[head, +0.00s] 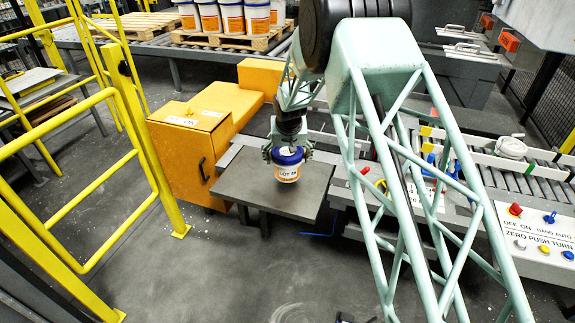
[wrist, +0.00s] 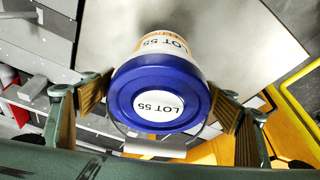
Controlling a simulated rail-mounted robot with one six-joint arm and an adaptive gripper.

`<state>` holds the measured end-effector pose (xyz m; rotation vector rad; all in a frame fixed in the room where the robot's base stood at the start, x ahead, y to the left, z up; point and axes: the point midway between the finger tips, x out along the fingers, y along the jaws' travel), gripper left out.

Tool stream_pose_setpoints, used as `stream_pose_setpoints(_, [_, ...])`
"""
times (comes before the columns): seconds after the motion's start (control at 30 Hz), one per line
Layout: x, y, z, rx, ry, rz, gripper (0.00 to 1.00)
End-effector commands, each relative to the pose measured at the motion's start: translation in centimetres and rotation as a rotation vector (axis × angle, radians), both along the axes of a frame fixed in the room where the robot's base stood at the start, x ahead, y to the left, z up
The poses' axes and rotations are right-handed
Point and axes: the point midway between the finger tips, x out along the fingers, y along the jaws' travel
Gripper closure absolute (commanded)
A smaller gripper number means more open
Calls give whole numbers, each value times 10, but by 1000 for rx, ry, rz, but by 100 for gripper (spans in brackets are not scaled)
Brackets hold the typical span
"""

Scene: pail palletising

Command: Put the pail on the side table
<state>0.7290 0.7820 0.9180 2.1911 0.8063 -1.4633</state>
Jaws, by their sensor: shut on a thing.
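The pail (head: 288,168) is white with an orange band, a blue lid and a "LOT 55" label. In the head view it is upright over the grey side table (head: 240,190); I cannot tell whether its base touches the top. My gripper (head: 287,152) is above it with its fingers on both sides. In the wrist view the blue lid of the pail (wrist: 158,100) faces the camera, between the two ribbed finger pads of my gripper (wrist: 160,110). The wire handle with its white grip hangs at the lid's near side. The side table (wrist: 240,35) shows pale behind the pail.
An orange cabinet (head: 190,150) stands left of the side table. A roller conveyor (head: 480,172) and a control panel (head: 540,235) lie to the right. Yellow railings (head: 110,170) run along the left. Several pails stand on a pallet (head: 235,40) at the back. The table top around the pail is clear.

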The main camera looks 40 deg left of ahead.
Motion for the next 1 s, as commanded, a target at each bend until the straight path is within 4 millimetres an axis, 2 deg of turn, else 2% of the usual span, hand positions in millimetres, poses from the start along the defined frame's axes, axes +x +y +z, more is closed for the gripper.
stream_pose_setpoints(0.33, [0,0,-26,1,-2,0,52])
stream_pose_setpoints(0.87, [1,1,-31,1,-2,0,52])
stream_pose_setpoints(0.9, [0,0,-31,0,0,0,16])
stream_pose_setpoints(1.0, [0,0,-31,0,0,0,7])
